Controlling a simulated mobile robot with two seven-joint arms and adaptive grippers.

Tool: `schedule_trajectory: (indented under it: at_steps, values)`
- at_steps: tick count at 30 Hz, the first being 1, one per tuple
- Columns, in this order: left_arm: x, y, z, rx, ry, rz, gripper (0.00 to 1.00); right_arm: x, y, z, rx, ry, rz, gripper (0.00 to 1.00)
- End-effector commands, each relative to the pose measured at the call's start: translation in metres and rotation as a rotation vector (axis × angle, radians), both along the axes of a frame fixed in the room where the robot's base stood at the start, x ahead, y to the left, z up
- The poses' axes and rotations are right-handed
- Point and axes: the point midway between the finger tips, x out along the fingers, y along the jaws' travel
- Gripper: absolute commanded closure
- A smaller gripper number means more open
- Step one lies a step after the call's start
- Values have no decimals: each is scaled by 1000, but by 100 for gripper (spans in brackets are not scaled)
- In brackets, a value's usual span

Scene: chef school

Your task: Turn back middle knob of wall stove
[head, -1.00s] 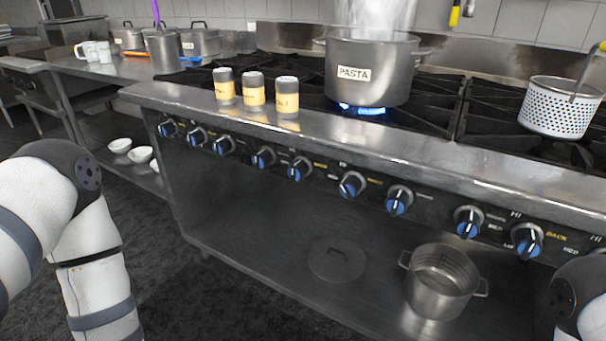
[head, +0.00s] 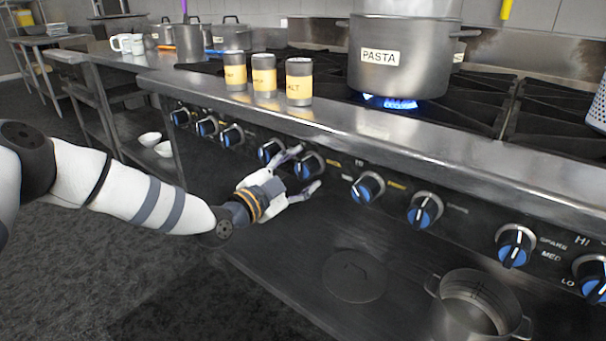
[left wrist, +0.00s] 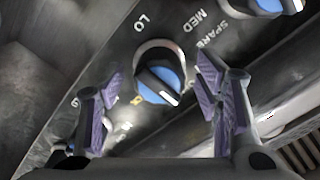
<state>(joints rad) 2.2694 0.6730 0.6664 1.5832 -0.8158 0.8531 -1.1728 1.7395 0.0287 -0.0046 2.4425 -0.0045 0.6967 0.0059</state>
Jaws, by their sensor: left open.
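The stove's front panel carries a row of blue-faced black knobs with white pointers. My left gripper (head: 303,170) is open, with its fingers on either side of one knob (head: 310,165) left of the panel's middle. In the left wrist view this knob (left wrist: 160,76) sits between the two purple-padded fingers (left wrist: 162,85), with gaps visible on both sides. Its pointer slants to the lower right there. Another knob (head: 368,188) is just to the right in the head view. The small yellow labels beside the knobs are too small to read. My right gripper is out of view.
A pot labelled PASTA (head: 395,60) stands over a lit blue flame (head: 390,102). Three yellow-labelled shakers (head: 264,77) stand near the stove's front edge. A metal pot (head: 478,305) and a lid (head: 354,276) lie on the lower shelf. Floor space at left is clear.

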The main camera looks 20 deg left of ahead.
Motion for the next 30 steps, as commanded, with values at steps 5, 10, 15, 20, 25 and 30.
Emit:
schedule_trajectory:
  at_steps: [5, 10, 15, 20, 25, 30]
  values:
    - [8, -3, 0, -2, 1, 1, 42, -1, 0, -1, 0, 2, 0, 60]
    - [8, -3, 0, -1, 2, 0, 42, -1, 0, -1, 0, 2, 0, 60]
    - [7, -3, 0, -1, 3, 1, 80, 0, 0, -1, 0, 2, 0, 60]
    - [7, -3, 0, -2, 3, 1, 90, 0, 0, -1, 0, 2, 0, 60]
    - [7, -3, 0, -20, 10, 1, 90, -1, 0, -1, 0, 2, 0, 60]
    - [7, -3, 0, -87, 33, 0, 90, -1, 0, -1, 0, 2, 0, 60]
